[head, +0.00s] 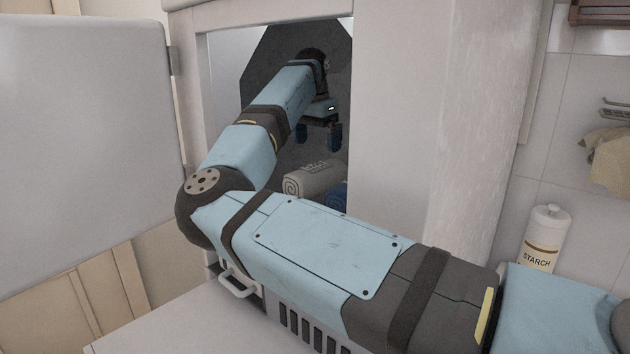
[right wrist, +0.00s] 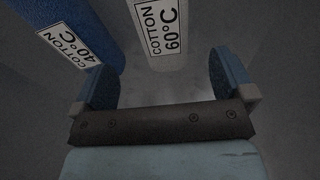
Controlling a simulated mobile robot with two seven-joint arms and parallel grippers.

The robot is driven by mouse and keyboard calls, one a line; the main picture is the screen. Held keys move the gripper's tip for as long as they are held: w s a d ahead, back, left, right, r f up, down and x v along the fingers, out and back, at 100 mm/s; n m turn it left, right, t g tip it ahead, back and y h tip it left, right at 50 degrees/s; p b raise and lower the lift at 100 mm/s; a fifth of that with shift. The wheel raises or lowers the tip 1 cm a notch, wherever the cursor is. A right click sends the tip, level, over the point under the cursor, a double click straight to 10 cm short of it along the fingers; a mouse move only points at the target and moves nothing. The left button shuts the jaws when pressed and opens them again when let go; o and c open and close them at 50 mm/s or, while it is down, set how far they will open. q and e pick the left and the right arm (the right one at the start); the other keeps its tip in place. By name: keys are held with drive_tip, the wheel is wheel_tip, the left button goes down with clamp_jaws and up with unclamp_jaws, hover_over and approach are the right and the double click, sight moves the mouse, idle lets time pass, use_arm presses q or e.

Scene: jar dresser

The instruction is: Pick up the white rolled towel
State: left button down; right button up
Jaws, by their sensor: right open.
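The white rolled towel (head: 312,178) lies inside the open cabinet in the head view, its spiral end facing out. In the right wrist view the white towel (right wrist: 160,35) carries a label reading COTTON 60°C and lies just beyond the fingers. My right gripper (head: 320,136) is inside the cabinet above the white towel, open and empty, apart from it. The same right gripper shows in the right wrist view (right wrist: 165,80) with its two blue fingers spread. My left gripper is not in view.
A blue rolled towel (head: 338,197) labelled COTTON 40°C lies close beside the white one; it also shows in the right wrist view (right wrist: 75,35). The cabinet door (head: 85,150) stands open at left. A starch bottle (head: 545,238) stands at right.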

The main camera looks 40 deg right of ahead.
sight(316, 167)
drive_tip(key=f, duration=0.3)
drive_tip(key=shift+w+d+f, duration=0.1)
drive_tip(key=shift+d+f, duration=0.15)
drive_tip(key=f, duration=0.5)
drive_tip(key=shift+a, duration=0.2)
drive_tip(key=shift+d+f, duration=0.1)
drive_tip(key=shift+f, duration=0.1)
drive_tip(key=c, duration=1)
wheel_tip(316, 167, up, 10)
drive_tip(key=shift+r, duration=0.1)
